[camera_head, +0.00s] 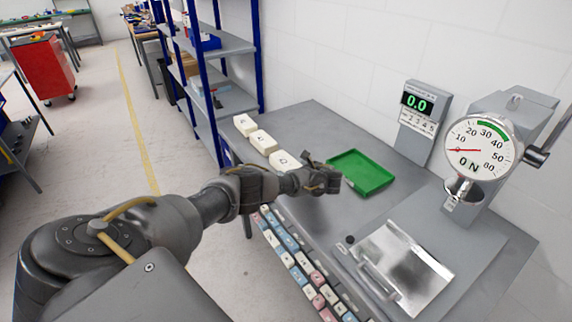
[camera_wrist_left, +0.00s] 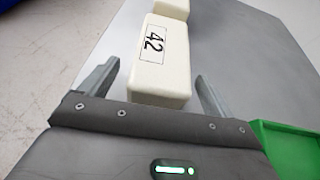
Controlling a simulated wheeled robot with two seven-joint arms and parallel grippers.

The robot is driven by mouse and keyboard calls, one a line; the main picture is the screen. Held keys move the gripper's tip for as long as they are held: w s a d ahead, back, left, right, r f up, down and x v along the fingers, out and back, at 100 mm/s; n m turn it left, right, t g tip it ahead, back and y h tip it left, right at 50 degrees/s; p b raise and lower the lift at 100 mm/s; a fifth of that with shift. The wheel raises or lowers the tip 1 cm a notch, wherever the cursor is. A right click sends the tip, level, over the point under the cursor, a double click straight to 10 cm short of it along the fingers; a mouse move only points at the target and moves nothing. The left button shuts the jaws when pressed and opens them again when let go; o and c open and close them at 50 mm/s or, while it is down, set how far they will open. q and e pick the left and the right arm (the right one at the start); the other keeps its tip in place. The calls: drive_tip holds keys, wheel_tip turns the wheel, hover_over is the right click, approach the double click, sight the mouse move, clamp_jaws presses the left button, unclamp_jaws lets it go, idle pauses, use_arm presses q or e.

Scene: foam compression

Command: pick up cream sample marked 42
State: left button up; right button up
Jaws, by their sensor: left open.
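The cream sample marked 42 (camera_wrist_left: 160,58) is a pale block with a black-framed label on its top. In the left wrist view it lies on the grey table, its near end between the two fingers of my left gripper (camera_wrist_left: 157,88). The fingers are open and a gap shows on each side of the block. In the head view my left gripper (camera_head: 328,180) is over the table beside the nearest cream block (camera_head: 284,160), whose label is too small to read there. My right gripper is not in view.
Two more cream blocks (camera_head: 262,141) (camera_head: 244,124) lie in a row behind. A green tray (camera_head: 362,172) is to the right of the gripper. A press with a dial gauge (camera_head: 483,147) and a display (camera_head: 417,104) stand further right. Several small coloured blocks (camera_head: 300,274) line the front edge.

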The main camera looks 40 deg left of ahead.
use_arm(q)
drive_tip(key=shift+x, duration=1.25)
drive_tip(key=shift+c, duration=0.3)
drive_tip(key=c, duration=1)
drive_tip(key=shift+r, duration=0.1)
